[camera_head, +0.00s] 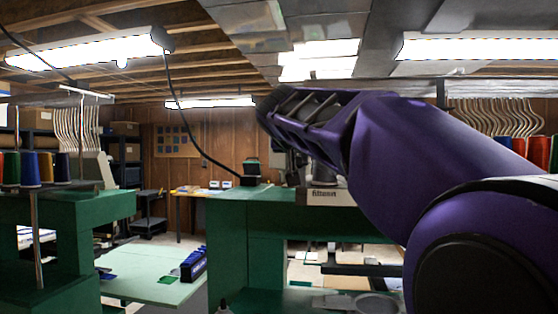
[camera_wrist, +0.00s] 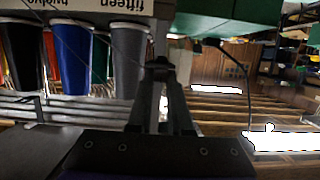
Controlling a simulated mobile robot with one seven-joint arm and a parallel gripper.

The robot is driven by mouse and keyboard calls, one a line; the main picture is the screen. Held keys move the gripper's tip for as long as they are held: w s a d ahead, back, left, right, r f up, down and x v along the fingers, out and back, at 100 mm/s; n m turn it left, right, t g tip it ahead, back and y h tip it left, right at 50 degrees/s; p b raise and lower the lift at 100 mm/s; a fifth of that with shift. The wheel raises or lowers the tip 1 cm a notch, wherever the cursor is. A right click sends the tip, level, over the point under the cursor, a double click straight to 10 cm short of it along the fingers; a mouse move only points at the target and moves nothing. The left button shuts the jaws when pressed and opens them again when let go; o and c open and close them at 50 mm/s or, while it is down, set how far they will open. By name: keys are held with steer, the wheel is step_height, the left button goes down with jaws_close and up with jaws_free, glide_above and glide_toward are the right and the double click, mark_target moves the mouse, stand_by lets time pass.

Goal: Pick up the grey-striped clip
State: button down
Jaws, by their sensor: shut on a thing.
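In the wrist view my gripper (camera_wrist: 161,72) reaches up the middle of the picture. Its two dark fingers come together at the tips on a small dark grey thing (camera_wrist: 160,66). Stripes on it are too small and dim to make out, so I cannot tell for sure that it is the grey-striped clip. It is held in the air beside a grey cone (camera_wrist: 129,60); whether they touch is unclear. In the head view my purple arm hides the gripper and what it holds.
Blue (camera_wrist: 71,62) and black (camera_wrist: 23,58) cones stand near the gripper in the wrist view, which looks upside down. The head view shows a green bench (camera_head: 227,245), a white "fifteen" label (camera_head: 324,196), a pale green table (camera_head: 150,270) and a left thread stand (camera_head: 110,205).

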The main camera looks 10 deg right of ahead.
step_height(320, 180, up, 18)
steer(key=p, duration=0.7)
steer(key=shift+w, duration=0.15)
stand_by(0.5)
